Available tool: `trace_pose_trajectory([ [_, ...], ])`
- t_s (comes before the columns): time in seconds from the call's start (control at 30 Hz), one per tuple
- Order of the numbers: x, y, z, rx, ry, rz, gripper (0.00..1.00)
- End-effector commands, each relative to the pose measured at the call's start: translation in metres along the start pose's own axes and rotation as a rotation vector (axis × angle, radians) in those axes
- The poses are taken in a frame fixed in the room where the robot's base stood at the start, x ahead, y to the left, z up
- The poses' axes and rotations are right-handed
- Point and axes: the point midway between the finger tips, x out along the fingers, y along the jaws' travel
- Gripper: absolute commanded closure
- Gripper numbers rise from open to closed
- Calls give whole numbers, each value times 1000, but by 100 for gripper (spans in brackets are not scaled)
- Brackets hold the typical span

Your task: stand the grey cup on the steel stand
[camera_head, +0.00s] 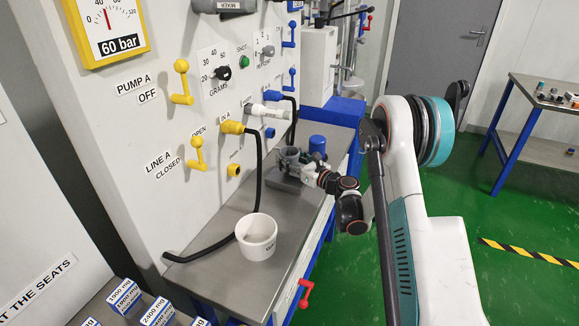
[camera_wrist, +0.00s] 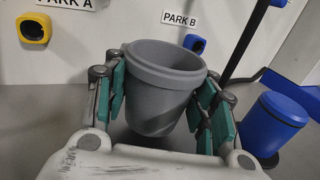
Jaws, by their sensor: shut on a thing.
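The grey cup (camera_head: 289,156) is upright at the back of the steel bench, in front of the panel. My gripper (camera_head: 308,169) comes from the right and is shut on it. In the wrist view the cup (camera_wrist: 165,82) sits between the green finger pads of my gripper (camera_wrist: 165,112), its rim above the pads. A low grey block (camera_head: 283,184), perhaps the steel stand, shows below the cup in the head view. I cannot tell whether the cup touches it.
A blue lidded container (camera_head: 317,144) stands behind and right of the cup; it also shows in the wrist view (camera_wrist: 272,122). A white tub (camera_head: 256,237) stands at the bench's front. A black hose (camera_head: 257,180) hangs to the bench. Yellow valve handles (camera_head: 197,153) stick out from the panel.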

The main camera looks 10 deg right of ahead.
Motion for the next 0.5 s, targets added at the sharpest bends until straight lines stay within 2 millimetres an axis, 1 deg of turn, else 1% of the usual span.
trace_pose_trajectory([
  [0.03, 0, 0, -11, 0, 0, 0, 72],
  [0.1, 0, 0, -16, 0, 0, 0, 72],
  [0.33, 0, 0, -15, 0, 0, 0, 72],
  [0.47, 0, 0, -18, 0, 0, 0, 72],
  [0.5, 0, 0, -18, 0, 0, 0, 44],
])
